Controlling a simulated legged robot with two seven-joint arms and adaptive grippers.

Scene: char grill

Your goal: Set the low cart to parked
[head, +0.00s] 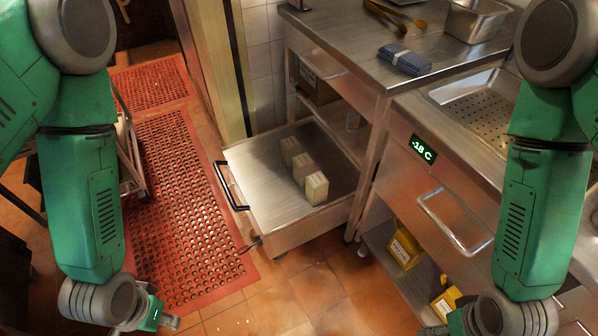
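The low cart (255,193) is a flat steel-topped cart with a black handle (231,186) on its left side. It stands partly out from the steel counter frame, its back right part inside the frame. Several pale blocks (317,188) stand in a row on its top. My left gripper (168,320) is at the bottom left, below and left of the cart, apart from the handle. My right gripper (434,330) is at the bottom right, cut by the frame edge, away from the cart. Neither shows clearly whether its fingers are open.
A red perforated mat (182,205) lies left of the cart. A wire rack (130,150) stands by it. The steel counter (345,45) holds tongs (385,17), a folded blue cloth (405,59) and a metal pan (476,18). Yellow boxes (404,248) sit on the lower shelf.

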